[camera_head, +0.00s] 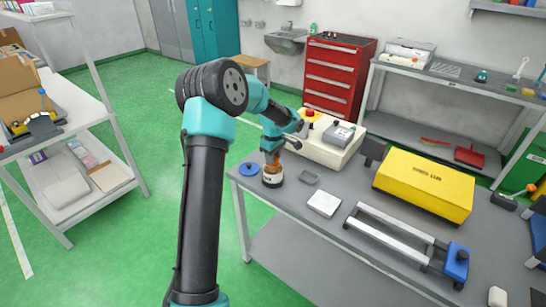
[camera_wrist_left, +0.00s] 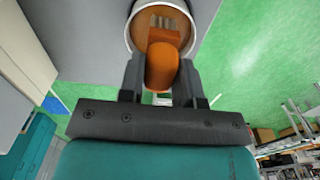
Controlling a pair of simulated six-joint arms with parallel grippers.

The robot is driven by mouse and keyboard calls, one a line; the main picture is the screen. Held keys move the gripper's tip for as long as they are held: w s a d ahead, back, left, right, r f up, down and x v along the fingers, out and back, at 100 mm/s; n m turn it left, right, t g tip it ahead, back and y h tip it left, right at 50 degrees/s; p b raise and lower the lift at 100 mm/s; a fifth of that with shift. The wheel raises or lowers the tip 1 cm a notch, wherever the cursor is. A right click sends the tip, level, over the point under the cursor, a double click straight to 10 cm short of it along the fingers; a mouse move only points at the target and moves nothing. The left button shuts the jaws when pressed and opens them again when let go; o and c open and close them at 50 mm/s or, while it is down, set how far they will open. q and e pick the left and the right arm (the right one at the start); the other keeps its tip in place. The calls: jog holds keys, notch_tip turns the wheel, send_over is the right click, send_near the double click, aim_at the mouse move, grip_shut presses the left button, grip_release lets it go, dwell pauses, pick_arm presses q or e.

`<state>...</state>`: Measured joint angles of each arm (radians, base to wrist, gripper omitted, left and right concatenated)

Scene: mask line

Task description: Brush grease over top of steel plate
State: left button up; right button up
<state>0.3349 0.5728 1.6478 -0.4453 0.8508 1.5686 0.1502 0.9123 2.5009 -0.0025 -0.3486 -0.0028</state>
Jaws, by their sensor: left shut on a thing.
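My left gripper (camera_head: 272,144) is shut on the orange handle of a brush (camera_head: 272,159). The brush points down into the open grease tin (camera_head: 272,181) near the left end of the grey bench. In the left wrist view the brush (camera_wrist_left: 162,65) sits between the two dark fingers (camera_wrist_left: 161,80), its head over the brown grease inside the tin (camera_wrist_left: 132,35); whether the bristles touch it I cannot tell. The pale steel plate (camera_head: 323,203) lies flat on the bench to the right of the tin, apart from it. My right gripper is not in view.
A blue lid (camera_head: 249,169) lies left of the tin, and a small grey dish (camera_head: 309,177) lies right of it. A beige machine (camera_head: 325,148) stands behind. A yellow box (camera_head: 424,184) and a metal-railed fixture (camera_head: 390,235) with a blue end are to the right.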

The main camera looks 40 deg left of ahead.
pick_arm(q)
jog(key=shift+f, duration=0.1)
jog(key=shift+r, duration=3.55)
jog(key=d+f+m, duration=0.2)
jog(key=d+m, duration=0.9)
jog(key=d, duration=0.5)
jog(key=d+f+m, duration=0.2)
jog(key=d+m, duration=0.9)
jog(key=d, duration=0.5)
jog(key=shift+w+f, duration=0.25)
jog(key=shift+w, duration=0.05)
jog(key=shift+w+a+r, duration=0.55)
jog(key=shift+w+a, duration=0.35)
jog(key=shift+w+a+r, duration=0.55)
jog(key=shift+w+a, duration=0.35)
